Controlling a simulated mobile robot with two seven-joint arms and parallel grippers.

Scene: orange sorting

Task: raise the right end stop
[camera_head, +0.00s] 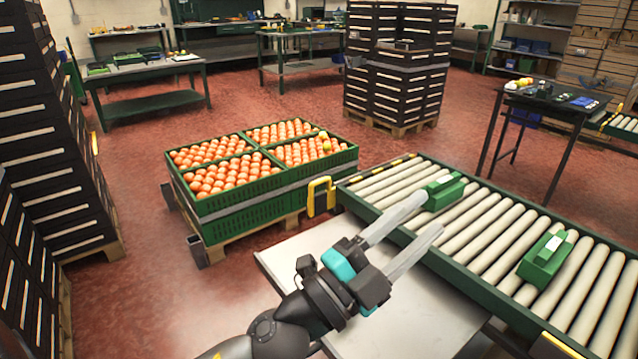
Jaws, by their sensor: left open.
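The roller conveyor (481,216) runs from the centre to the lower right. A yellow upright bracket (320,196) stands at its left end, and a yellow piece (556,345) shows at the bottom right, cut by the picture edge. I cannot tell for certain which part is the right end stop. Two green blocks with pale tops rest on the rollers: a farther one (446,192) and a nearer one (545,259). My left gripper (428,216) is open and empty, its fingers over the conveyor's near side. One fingertip appears close to the farther block; contact is unclear. My right gripper is not in view.
A pale metal tabletop (298,256) lies below my left arm. Green crates of oranges (228,226) sit on a pallet left of the conveyor. Black crate stacks stand at the left (52,150) and back (395,98). A dark table (553,103) stands behind the conveyor.

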